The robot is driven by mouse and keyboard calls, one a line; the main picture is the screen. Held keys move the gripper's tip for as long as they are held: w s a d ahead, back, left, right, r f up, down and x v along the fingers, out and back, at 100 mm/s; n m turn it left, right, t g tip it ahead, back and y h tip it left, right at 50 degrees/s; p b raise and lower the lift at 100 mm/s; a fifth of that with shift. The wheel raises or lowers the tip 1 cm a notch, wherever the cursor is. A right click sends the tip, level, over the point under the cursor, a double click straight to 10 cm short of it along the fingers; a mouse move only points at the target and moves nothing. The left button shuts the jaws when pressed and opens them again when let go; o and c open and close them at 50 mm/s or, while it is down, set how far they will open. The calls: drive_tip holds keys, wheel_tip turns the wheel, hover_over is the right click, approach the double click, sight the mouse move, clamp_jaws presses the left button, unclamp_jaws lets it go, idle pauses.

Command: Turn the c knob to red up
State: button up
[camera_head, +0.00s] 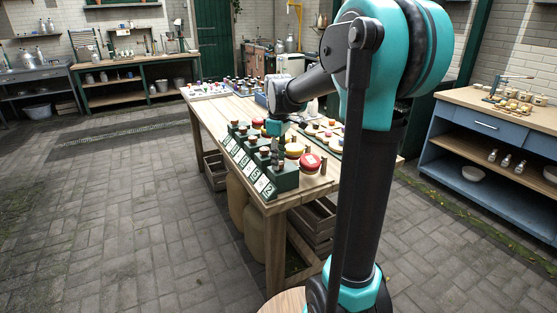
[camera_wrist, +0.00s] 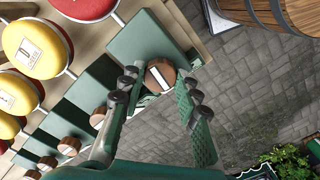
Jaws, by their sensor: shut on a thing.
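In the wrist view, a round brown knob (camera_wrist: 160,75) with a white stripe lies between the fingertips of my gripper (camera_wrist: 161,80). The jaws are closed in on its sides; the fingers partly overlap it. The stripe runs at a slant. More brown knobs (camera_wrist: 98,116) sit along the row of green blocks (camera_wrist: 148,38). In the head view, my gripper (camera_head: 276,128) hangs above the row of dark green blocks (camera_head: 286,180), which have white letter plates (camera_head: 264,187) in front. The plates are too small to read surely, so I cannot tell which knob is c. No red mark shows on the held knob.
Yellow and red round discs (camera_wrist: 35,48) stand close beside the blocks; a red one (camera_head: 309,162) is near the table's front right. The wooden table (camera_head: 270,207) has its edge close to the blocks. Barrels stand below. A blue workbench (camera_head: 480,150) is at the right.

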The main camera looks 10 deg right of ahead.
drive_tip(key=shift+n, duration=0.7)
drive_tip(key=o, duration=1.2)
drive_tip(key=shift+c, duration=0.2)
wheel_tip(320, 180, up, 12)
